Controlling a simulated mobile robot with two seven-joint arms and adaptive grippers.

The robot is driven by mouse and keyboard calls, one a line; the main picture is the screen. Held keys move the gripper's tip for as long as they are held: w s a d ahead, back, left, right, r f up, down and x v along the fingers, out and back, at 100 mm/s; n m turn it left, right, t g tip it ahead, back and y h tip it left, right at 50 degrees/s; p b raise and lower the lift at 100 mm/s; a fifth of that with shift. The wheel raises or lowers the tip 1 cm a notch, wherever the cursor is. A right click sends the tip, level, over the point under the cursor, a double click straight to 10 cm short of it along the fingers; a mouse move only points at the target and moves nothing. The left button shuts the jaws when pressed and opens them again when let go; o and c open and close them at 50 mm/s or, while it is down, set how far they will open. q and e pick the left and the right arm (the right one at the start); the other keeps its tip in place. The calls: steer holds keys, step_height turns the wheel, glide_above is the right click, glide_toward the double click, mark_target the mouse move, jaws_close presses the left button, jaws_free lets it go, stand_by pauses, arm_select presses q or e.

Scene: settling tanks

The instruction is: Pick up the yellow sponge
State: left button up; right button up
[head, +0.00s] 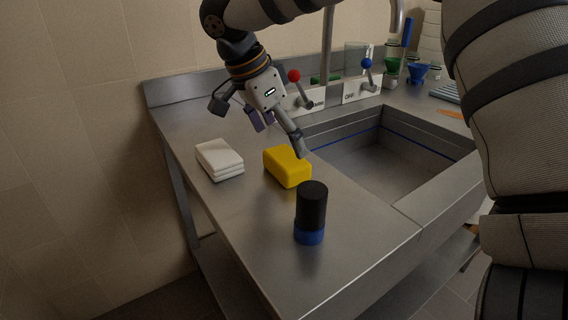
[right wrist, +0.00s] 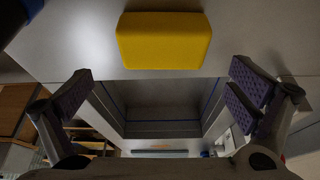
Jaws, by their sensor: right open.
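The yellow sponge (head: 287,168) lies on the steel counter, left of the sink basin. It also shows at the top middle of the right wrist view (right wrist: 164,41), beyond the fingertips and not between them. My right gripper (head: 279,136) is above and just behind the sponge in the head view, its fingers pointing down. Its purple-padded fingers (right wrist: 165,95) are spread wide in the right wrist view, with nothing between them. One fingertip appears close to the sponge in the head view; I cannot tell whether it touches. My left gripper is not in view.
A stack of folded white cloths (head: 219,160) lies left of the sponge. A black and blue cylinder (head: 311,212) stands in front of it. The sink basin (head: 375,160) opens to the right. Red (head: 294,76) and blue (head: 367,64) levers stand behind.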

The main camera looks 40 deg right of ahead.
mark_target(286, 155)
steer(key=x, duration=0.5)
steer(key=shift+w+a+f, duration=0.15)
steer(key=shift+w+f, duration=0.05)
steer(key=shift+f, duration=0.25)
steer(key=c, duration=1)
steer(key=shift+r, duration=0.3)
steer(key=r, duration=0.3)
steer(key=shift+s+a+r, duration=0.1)
steer(key=shift+a+r, duration=0.1)
steer(key=shift+a, duration=0.05)
steer(key=s+a+r, duration=0.1)
steer(key=r, duration=0.2)
steer(key=s+a+r+p, duration=0.1)
steer(key=shift+s+a+r, duration=0.3)
steer(key=shift+s, duration=0.05)
steer(key=s+a+r, duration=0.1)
steer(key=s+a, duration=0.1)
steer(key=s+a+r, duration=0.3)
steer(key=s+a, duration=0.1)
steer(key=s, duration=0.1)
steer(key=shift+a+r, duration=0.2)
steer(key=shift+a, duration=0.2)
